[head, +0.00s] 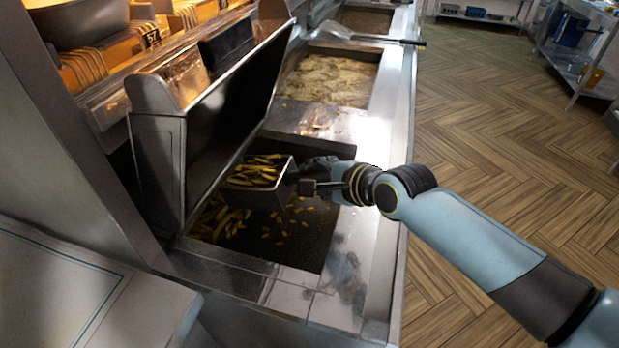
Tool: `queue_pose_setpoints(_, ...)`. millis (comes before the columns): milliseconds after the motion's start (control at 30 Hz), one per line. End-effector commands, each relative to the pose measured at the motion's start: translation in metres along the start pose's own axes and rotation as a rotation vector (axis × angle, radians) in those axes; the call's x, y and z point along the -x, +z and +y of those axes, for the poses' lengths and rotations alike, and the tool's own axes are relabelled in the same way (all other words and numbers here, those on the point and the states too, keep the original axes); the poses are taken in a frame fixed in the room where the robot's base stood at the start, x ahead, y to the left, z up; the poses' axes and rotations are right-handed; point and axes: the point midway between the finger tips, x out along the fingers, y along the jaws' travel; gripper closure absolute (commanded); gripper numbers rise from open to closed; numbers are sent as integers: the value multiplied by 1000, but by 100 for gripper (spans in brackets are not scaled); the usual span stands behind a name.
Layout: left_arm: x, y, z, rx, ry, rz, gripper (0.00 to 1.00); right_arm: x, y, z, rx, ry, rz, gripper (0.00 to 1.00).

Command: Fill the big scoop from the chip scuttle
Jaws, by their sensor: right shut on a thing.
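The chip scuttle (318,262) is a steel well in the counter with chips (222,222) lying loose on its dark floor, thickest at the left under the raised panel. The big scoop (262,198), a steel box-like scoop, is in the scuttle with several chips (258,170) in it. My right gripper (303,180) is at the scoop's right end, shut on it; the arm comes in from the right. The fingers are small and partly hidden, so the exact hold on the handle is unclear. My left gripper is not in view.
A tilted steel panel (222,110) stands over the scuttle's left side. Behind is a vat of pale frying food (330,78), with a long-handled tool (370,38) beyond. A steel surface (80,290) fills the near left. The wooden floor (480,130) at right is clear.

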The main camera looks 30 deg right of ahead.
Motion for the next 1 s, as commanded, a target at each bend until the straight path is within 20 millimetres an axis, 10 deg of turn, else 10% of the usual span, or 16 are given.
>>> queue_pose_setpoints(1000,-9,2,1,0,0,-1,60,47,-11,-28,-106,-146,-120,100)
